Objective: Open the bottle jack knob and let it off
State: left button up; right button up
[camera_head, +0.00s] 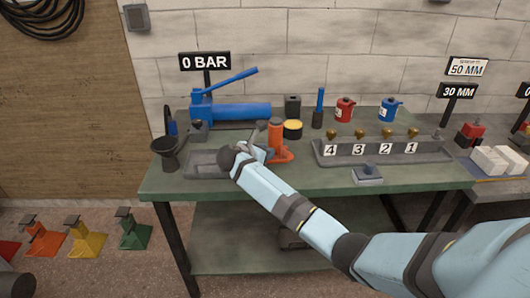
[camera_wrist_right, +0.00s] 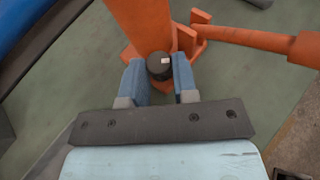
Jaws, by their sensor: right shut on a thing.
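The orange bottle jack (camera_head: 276,132) stands upright on the green bench, in the middle of the head view. In the right wrist view its orange body (camera_wrist_right: 140,22) rises at the top, with an orange handle running off to the right. The dark round knob (camera_wrist_right: 159,64), with a small pale mark, sits low on the jack. My right gripper (camera_wrist_right: 160,75) has its two blue fingers on either side of the knob, shut on it. In the head view my right gripper (camera_head: 258,152) is at the jack's left side and hides the knob. My left gripper is not in view.
A blue hand pump (camera_head: 235,111) under a "0 BAR" sign and a dark funnel (camera_head: 168,152) stand left on the bench. A numbered grey manifold (camera_head: 385,150) with brass knobs is right. Red (camera_head: 344,109) and blue (camera_head: 388,109) cylinders stand behind it.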

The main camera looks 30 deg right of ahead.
jog(key=shift+s+a+f+n+t, duration=0.1)
jog(key=shift+s+f+n+t, duration=0.05)
jog(key=shift+n+t, duration=0.5)
jog(key=shift+s+r+n+t+y+p, duration=0.2)
jog(key=shift+n+t+y+p, duration=0.35)
jog(key=shift+n+t, duration=0.3)
jog(key=shift+d+r+n+t+y+p, duration=0.2)
jog(key=shift+n+t+y+p, duration=0.35)
jog(key=shift+p, duration=0.2)
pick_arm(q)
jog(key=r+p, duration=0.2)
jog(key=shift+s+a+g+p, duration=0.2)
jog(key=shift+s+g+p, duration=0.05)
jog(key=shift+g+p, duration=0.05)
pick_arm(e)
jog(key=shift+s+d+f+n+t+y, duration=0.15)
jog(key=shift+n+t+y, duration=0.35)
jog(key=shift+n+t, duration=0.3)
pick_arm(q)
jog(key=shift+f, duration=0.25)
pick_arm(e)
jog(key=shift+f+t, duration=0.1)
jog(key=shift+t, duration=0.15)
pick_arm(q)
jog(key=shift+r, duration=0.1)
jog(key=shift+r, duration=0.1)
pick_arm(e)
jog(key=o, duration=0.9)
